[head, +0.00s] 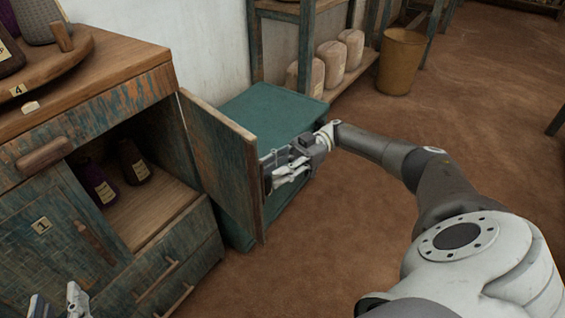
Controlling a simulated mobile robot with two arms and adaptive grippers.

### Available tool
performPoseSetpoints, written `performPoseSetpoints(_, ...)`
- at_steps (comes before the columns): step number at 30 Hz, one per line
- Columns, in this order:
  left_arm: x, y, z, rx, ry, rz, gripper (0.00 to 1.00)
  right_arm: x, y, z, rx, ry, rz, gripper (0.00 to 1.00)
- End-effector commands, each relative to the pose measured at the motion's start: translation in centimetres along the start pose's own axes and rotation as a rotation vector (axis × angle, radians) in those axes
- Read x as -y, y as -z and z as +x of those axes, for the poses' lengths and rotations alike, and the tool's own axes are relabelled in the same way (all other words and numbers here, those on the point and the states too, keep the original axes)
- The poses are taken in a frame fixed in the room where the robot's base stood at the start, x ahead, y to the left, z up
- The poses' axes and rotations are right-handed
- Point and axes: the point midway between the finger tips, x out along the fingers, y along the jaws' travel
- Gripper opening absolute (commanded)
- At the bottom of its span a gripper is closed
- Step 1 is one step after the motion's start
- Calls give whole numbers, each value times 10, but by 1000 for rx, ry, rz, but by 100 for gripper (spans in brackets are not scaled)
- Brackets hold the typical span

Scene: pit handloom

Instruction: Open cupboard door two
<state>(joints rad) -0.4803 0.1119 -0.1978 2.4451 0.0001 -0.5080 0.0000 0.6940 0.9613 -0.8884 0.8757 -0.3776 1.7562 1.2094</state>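The cupboard (95,125) has worn blue-green paint and stands at the left. Its right-hand door (222,165) stands wide open, swung out to the right, with its inner face showing. No number shows on that face. My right gripper (272,172) is at the door's free edge, on its outer side. The handle and any contact there are hidden, so its grip cannot be told. My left gripper (57,302) is at the bottom left, in front of the cupboard, with its fingers apart and nothing seen between them.
Dark bottles (132,160) stand inside the open compartment. The door marked 1 (42,226) is shut, with drawers (170,268) low at the right. A teal chest (265,115) stands close behind the open door. A bucket (401,62) is further back.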

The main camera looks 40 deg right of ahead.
Motion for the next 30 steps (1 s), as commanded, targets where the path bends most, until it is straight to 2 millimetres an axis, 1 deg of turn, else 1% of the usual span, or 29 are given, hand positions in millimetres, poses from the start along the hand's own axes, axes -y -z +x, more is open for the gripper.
performPoseSetpoints(1, 0, 0, 0, 0, 0, 0, 40, -1, 0, -7, -1, -3, 0, 34)
performPoseSetpoints(3, 0, 0, 0, 0, 0, 0, 40, -1, 0, -14, -1, -2, 0, 34)
performPoseSetpoints(10, 0, 0, 0, 0, 0, -1, 40, 0, 0, -29, 0, -1, 1, 34)
performPoseSetpoints(15, 0, 0, 0, 0, 0, -1, 40, 0, 0, -32, -1, 0, 1, 34)
performPoseSetpoints(30, 0, 0, 0, 0, 0, -1, 40, 0, 0, -32, -1, 0, 1, 34)
